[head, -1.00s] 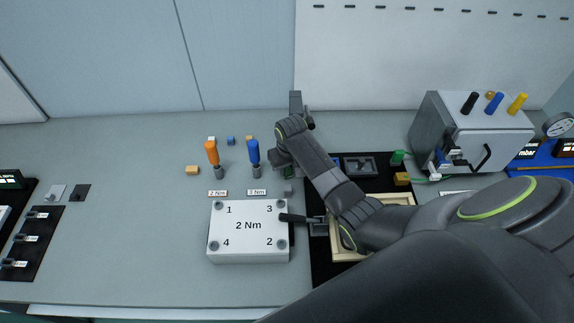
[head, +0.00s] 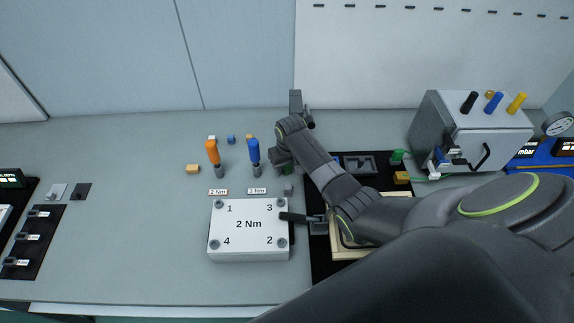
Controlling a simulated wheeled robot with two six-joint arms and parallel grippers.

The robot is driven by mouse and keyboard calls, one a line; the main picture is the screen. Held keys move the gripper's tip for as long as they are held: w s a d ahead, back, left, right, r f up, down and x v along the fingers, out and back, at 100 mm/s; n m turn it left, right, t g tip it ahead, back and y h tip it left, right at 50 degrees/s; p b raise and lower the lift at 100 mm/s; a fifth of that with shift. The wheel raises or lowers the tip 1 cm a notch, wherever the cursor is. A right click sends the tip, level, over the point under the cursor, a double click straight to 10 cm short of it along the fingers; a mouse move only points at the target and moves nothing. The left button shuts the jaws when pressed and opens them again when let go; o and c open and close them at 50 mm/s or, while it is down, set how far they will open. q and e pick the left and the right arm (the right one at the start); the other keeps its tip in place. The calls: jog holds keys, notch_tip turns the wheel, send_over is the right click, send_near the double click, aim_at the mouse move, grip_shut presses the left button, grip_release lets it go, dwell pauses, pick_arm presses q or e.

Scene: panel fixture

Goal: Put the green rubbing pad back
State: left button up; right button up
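My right arm reaches in from the right across the dark mat. I cannot make out a green rubbing pad for certain. A small green piece (head: 397,157) stands at the mat's back right, apart from the gripper. A pale wooden frame (head: 348,252) on the mat is largely covered by my forearm. My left gripper is out of view.
A white "2 Nm" panel (head: 248,226) lies left of the dark mat (head: 325,267). Orange (head: 212,151) and blue (head: 253,150) screwdrivers stand behind it. A dark-handled tool (head: 296,218) overlaps the panel's right edge. A grey box (head: 470,133) stands back right.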

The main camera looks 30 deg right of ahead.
jog(key=shift+r, duration=0.1)
notch_tip(320, 180, up, 12)
jog(key=s, duration=0.1)
jog(key=shift+s, duration=0.35)
jog(key=shift+a, duration=0.1)
dwell(0.6)
